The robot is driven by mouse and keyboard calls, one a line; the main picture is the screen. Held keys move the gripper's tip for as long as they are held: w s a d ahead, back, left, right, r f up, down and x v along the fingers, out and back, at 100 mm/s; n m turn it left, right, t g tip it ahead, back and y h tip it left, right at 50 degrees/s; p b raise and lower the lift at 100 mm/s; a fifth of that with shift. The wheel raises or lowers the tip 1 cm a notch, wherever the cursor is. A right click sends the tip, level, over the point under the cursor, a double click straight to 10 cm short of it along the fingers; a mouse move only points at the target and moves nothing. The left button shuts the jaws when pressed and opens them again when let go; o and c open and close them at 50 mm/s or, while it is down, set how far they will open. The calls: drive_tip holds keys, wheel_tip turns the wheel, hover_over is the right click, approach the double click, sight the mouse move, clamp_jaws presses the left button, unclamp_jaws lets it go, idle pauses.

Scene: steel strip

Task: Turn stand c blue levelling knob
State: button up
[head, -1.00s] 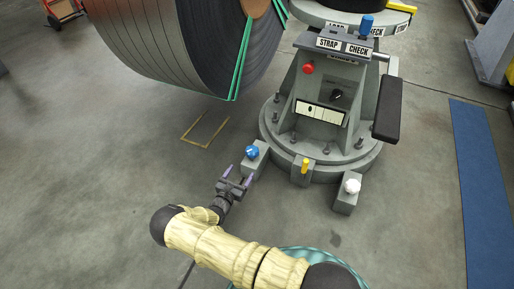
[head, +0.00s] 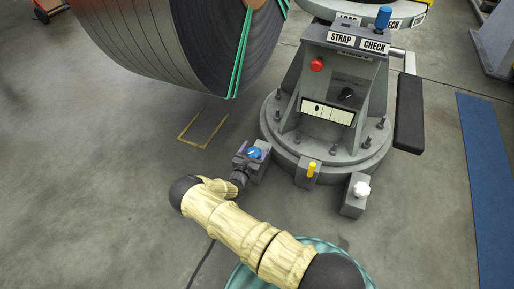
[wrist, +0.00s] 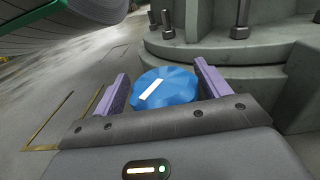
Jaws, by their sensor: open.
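The blue levelling knob (head: 254,152) sits on top of a small grey block (head: 262,167) at the left foot of the stand's round base. A white bar marks its top, tilted in the wrist view (wrist: 165,90). My gripper (head: 251,150) is at the knob, with its purple fingers spread. I cannot tell whether the left finger touches.
A yellow knob (head: 311,169) and a white knob (head: 361,189) sit on other blocks round the round base (head: 290,160). The stand (head: 335,85) carries a red button (head: 317,64) and a black dial. A large steel coil (head: 190,45) hangs at upper left.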

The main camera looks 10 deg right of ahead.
drive_tip(key=shift+w+d, duration=0.1)
drive_tip(key=shift+d, duration=0.1)
drive_tip(key=shift+a, duration=0.15)
drive_tip(key=shift+s+d, duration=0.25)
drive_tip(key=shift+d, duration=0.1)
drive_tip(key=c, duration=0.9)
drive_tip(key=shift+a, duration=0.15)
drive_tip(key=shift+c, duration=0.2)
drive_tip(key=shift+m+g+h, duration=0.3)
drive_tip(key=shift+f+b, duration=0.1)
drive_tip(key=shift+b, duration=0.3)
